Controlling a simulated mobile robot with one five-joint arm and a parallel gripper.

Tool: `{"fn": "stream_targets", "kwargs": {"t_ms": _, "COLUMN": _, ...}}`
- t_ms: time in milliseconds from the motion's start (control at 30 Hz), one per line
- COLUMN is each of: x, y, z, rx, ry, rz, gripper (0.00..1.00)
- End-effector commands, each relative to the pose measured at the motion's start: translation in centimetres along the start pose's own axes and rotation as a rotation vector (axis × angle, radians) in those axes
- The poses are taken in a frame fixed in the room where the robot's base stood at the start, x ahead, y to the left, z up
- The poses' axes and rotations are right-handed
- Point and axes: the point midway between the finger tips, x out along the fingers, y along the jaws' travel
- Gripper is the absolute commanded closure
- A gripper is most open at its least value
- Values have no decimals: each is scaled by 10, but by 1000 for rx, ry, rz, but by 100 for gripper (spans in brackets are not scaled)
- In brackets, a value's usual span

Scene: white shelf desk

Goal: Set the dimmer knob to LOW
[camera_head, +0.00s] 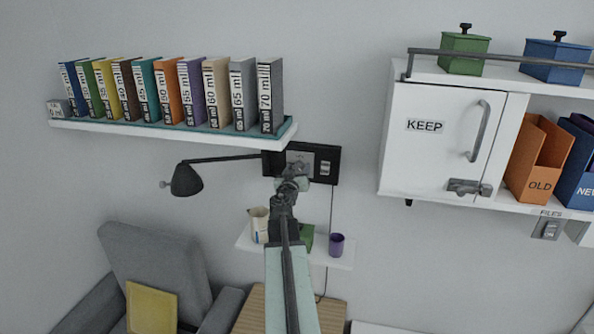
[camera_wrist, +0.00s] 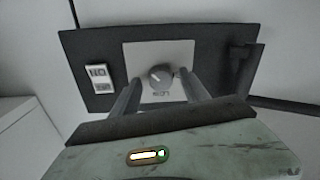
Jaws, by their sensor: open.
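The dimmer knob (camera_wrist: 160,77) is a round grey knob on a light plate (camera_wrist: 181,52) set in a dark wall panel (camera_wrist: 215,42). A pale mark on the knob points toward the upper left in the wrist view. Small lettering below the knob is too blurred to read. My gripper (camera_wrist: 161,86) is open, with one finger on each side of the knob; I cannot tell whether either finger touches it. In the head view my gripper (camera_head: 291,172) is in front of the panel (camera_head: 330,152) and hides the knob.
A switch (camera_wrist: 98,76) sits beside the plate. A black lamp (camera_head: 187,180) reaches left from the panel. A book shelf (camera_head: 200,135) is above left, a cabinet (camera_head: 425,150) at right. A small shelf (camera_head: 345,258) below holds a purple cup (camera_head: 336,244) and a jug (camera_head: 260,225).

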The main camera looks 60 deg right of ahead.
Motion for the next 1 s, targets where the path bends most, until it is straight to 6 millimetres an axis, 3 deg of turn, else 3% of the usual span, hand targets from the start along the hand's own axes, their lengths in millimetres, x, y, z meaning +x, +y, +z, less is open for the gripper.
{"fn": "stream_targets", "kwargs": {"t_ms": 67, "x": 0, "y": 0, "z": 0, "rx": 0, "ry": 0, "rz": 0, "gripper": 47}}
{"fn": "stream_targets", "kwargs": {"t_ms": 200, "x": -1, "y": 0, "z": 0, "rx": 0, "ry": 0, "rz": 0, "gripper": 86}}
{"fn": "stream_targets", "kwargs": {"t_ms": 267, "x": -1, "y": 0, "z": 0, "rx": 0, "ry": 0, "rz": 0, "gripper": 100}}
{"fn": "stream_targets", "kwargs": {"t_ms": 667, "x": 0, "y": 2, "z": 0, "rx": -65, "ry": -4, "rz": 2, "gripper": 100}}
{"fn": "stream_targets", "kwargs": {"t_ms": 1000, "x": 0, "y": 2, "z": 0, "rx": -325, "ry": -17, "rz": 0, "gripper": 100}}
